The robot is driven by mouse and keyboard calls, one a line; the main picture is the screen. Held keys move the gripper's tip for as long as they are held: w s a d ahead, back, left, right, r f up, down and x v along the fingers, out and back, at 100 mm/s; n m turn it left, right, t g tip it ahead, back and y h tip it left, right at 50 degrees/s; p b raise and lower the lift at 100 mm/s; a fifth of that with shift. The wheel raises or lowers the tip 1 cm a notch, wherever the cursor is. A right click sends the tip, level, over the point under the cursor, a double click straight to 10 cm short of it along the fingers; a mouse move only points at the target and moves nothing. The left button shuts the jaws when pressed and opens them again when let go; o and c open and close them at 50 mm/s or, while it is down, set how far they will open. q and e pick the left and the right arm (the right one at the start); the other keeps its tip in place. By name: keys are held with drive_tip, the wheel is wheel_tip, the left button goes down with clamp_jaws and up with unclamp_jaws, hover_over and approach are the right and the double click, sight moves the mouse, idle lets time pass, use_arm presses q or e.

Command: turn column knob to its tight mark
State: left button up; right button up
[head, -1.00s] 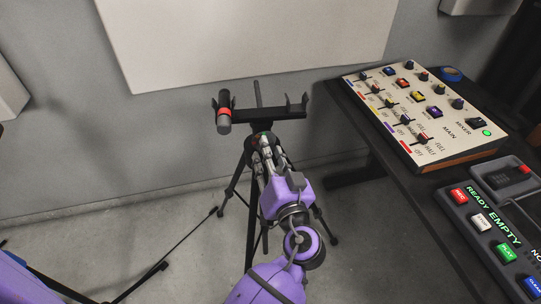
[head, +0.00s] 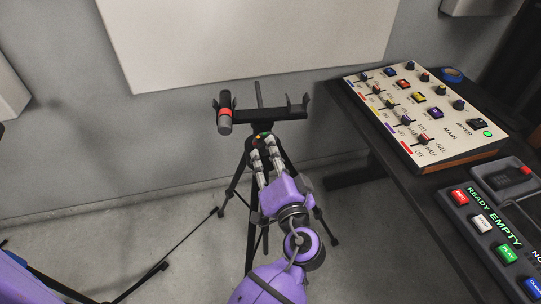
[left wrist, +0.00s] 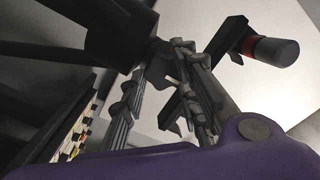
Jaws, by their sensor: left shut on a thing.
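The column knob (head: 262,137) is at the top of a black tripod, below its crossbar, with small green and orange marks showing beside it. It is small and mostly hidden by my fingers, so I cannot tell which mark it points at. My left gripper (head: 263,146) is shut on the knob, coming from the front, one finger on each side. In the left wrist view the two grey fingers (left wrist: 165,80) reach up to the dark column head. My right gripper is not in view.
A dark cylinder with a red band (head: 224,113) sits in the left cradle of the crossbar (head: 270,115). A mixer panel (head: 425,115) and a button console (head: 500,235) stand on the dark table at right. Floor left of the tripod is mostly clear.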

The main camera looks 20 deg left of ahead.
use_arm(q)
drive_tip(key=shift+w+d, duration=0.1)
drive_tip(key=shift+d, duration=0.2)
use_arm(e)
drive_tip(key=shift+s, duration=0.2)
use_arm(q)
drive_tip(key=o, duration=1)
drive_tip(key=shift+o, duration=0.2)
drive_tip(key=v, duration=1.2)
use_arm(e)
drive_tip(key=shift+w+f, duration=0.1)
